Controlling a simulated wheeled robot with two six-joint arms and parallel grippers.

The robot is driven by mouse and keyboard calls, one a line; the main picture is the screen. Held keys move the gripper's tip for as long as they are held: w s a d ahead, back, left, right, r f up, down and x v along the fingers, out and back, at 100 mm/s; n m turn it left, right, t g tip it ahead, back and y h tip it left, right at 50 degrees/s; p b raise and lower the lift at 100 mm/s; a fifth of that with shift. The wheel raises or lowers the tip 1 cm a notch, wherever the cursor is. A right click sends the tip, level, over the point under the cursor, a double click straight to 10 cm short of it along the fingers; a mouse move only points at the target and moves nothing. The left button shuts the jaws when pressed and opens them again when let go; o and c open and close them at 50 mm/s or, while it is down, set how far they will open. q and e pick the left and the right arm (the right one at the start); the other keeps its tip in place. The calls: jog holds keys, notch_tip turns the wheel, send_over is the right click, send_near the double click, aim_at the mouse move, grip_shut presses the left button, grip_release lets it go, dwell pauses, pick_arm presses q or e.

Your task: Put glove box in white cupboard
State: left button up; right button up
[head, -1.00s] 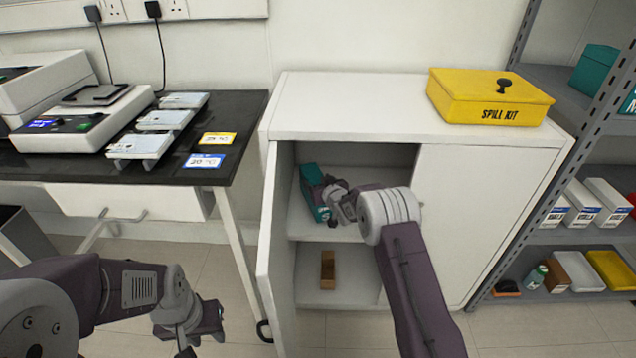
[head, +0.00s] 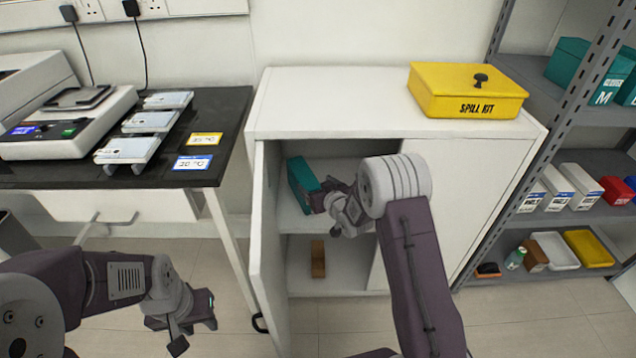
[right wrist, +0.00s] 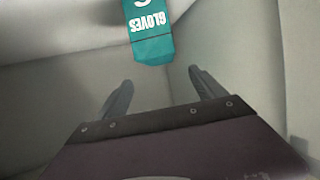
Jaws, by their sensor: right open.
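The teal glove box (head: 302,184) stands on the upper shelf inside the white cupboard (head: 330,100), near its left wall. In the right wrist view the glove box (right wrist: 149,34), lettered GLOVES, is ahead of the fingertips and apart from them. My right gripper (right wrist: 158,88) is open and empty; in the head view it is at the cupboard opening beside the box, partly hidden by its own wrist. The cupboard's left door (head: 266,255) is swung open. My left gripper (head: 196,330) hangs low at the left, in front of the dark bench, and its jaws are unclear.
A yellow spill kit (head: 465,92) sits on the cupboard top. A brown block (head: 318,258) is on the lower shelf. A grey rack (head: 575,150) with boxes stands at right, a dark bench (head: 225,125) with instruments at left. Floor in front is clear.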

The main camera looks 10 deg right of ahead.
jog(key=s+d+f+m+g+h, duration=0.1)
jog(key=s+g, duration=1.1)
jog(key=s, duration=2.3)
jog(key=shift+d+m+g+h, duration=0.3)
jog(key=shift+d+m+h, duration=0.4)
jog(key=shift+d, duration=0.15)
